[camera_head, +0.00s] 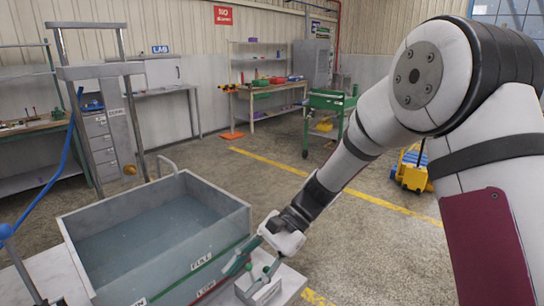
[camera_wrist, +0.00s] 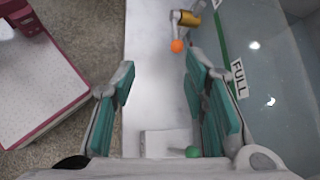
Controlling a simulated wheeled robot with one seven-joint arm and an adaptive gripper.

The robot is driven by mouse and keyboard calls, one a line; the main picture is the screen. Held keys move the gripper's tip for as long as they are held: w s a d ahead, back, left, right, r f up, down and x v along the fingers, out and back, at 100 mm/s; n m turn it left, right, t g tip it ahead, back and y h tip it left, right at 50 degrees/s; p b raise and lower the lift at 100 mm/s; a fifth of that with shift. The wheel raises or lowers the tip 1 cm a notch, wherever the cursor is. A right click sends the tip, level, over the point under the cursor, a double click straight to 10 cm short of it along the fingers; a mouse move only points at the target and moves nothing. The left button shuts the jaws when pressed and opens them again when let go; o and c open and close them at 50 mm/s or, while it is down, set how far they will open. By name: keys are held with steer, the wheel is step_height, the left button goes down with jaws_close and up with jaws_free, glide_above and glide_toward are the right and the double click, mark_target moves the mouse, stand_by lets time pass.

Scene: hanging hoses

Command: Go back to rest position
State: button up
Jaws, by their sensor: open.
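My gripper (camera_head: 249,271) is over the narrow pale ledge beside the grey tank, at the bottom middle of the head view. A green ball knob (camera_wrist: 193,152) on a pale block shows low between the fingers, close to the right finger's base. In the head view the small block (camera_head: 258,291) stands just below my fingers. Whether they touch it cannot be told.
A water-filled tank (camera_head: 222,250) marked FULL stands left of my gripper. An orange-tipped lever (camera_wrist: 177,46) on a brass fitting lies ahead on the ledge. A green cart (camera_head: 328,101) stands farther back; the middle floor is clear.

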steer(key=s+d+r+n+t+h, duration=0.2)
steer(key=s+d+r, duration=0.3)
steer(key=d, duration=0.3)
steer(key=s+d+r+n+t+h, duration=0.2)
steer(key=s+d+r+t+h, duration=0.2)
steer(key=s+d, duration=0.4)
steer(key=s+d+r+n+t+h+p, duration=0.1)
steer(key=s+d+r+n+t+h, duration=0.1)
steer(key=s+d+r, duration=0.4)
steer(key=d+n+t, duration=0.1)
steer(key=d+t, duration=0.1)
steer(key=d, duration=0.1)
steer(key=shift+s+d+h, duration=0.15)
steer(key=shift+h, duration=0.25)
steer(key=shift+c, duration=1.4)
steer(key=w+a+f+g+y+b, duration=0.1)
steer(key=w+a+f+g+y, duration=0.35)
steer(key=w+a+f, duration=0.35)
steer(key=w+a+f+g+y+b, duration=0.1)
steer(key=w+a+f+g+y, duration=0.45)
steer(key=a, duration=0.55)
steer(key=w+a+f+g+y+b, duration=0.2)
steer(key=w+a+f+y, duration=0.2)
steer(key=w+a+f, duration=0.4)
steer(key=x, duration=0.5)
steer(key=f+p+x, duration=0.1)
steer(key=x, duration=0.9)
steer(key=shift+s+d+f+p, duration=0.25)
steer(key=shift+p, duration=0.15)
